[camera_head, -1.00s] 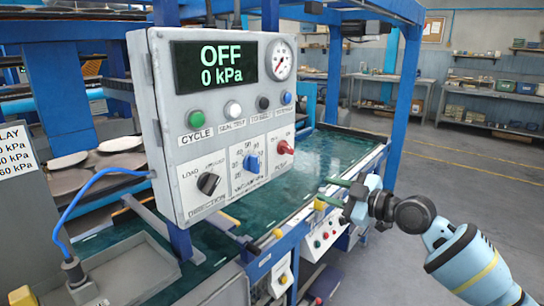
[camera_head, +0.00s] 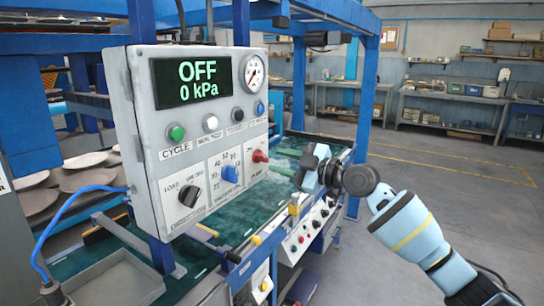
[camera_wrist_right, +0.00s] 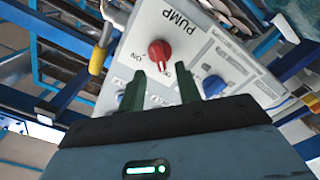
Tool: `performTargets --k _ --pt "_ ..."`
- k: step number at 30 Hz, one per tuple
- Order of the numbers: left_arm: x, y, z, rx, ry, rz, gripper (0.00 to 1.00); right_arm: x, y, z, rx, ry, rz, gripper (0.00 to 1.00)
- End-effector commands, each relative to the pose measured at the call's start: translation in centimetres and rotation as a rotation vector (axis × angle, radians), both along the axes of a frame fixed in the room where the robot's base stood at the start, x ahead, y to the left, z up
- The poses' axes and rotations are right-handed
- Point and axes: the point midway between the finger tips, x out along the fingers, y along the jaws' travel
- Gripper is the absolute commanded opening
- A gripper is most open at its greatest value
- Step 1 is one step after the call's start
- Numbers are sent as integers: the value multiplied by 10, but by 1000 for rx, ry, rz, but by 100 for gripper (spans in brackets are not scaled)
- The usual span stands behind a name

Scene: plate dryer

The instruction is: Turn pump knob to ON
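The red pump knob (camera_head: 260,156) sits at the lower right of the grey control panel (camera_head: 130,120). The display (camera_head: 198,81) reads OFF and 0 kPa. In the right wrist view the red knob (camera_wrist_right: 159,52) lies just ahead of my fingers, below the word PUMP. ON shows to its lower left; the other label is partly hidden. My right gripper (camera_head: 284,172) is right of the panel, pointing toward the knob. In its wrist view the two green fingers (camera_wrist_right: 159,72) are spread, with nothing between them. My left gripper is not in view.
A blue knob (camera_head: 230,173) and a black knob (camera_head: 189,195) sit left of the red one. A row of buttons and a gauge (camera_head: 253,71) are above. A blue frame post (camera_head: 367,100) stands behind my right arm. Open floor lies to the right.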

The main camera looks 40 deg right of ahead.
Motion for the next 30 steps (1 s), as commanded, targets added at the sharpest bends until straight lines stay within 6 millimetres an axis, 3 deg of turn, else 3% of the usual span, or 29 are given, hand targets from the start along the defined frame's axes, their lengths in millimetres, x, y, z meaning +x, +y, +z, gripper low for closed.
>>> performTargets --k 9,19,27,30 --pt "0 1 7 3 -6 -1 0 31 13 2 0 -2 1 34" --pt "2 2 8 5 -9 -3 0 34 15 0 -1 1 1 34" --pt "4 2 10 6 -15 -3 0 34 15 0 -1 1 1 0" --pt "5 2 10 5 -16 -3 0 34 15 0 -1 1 1 0"
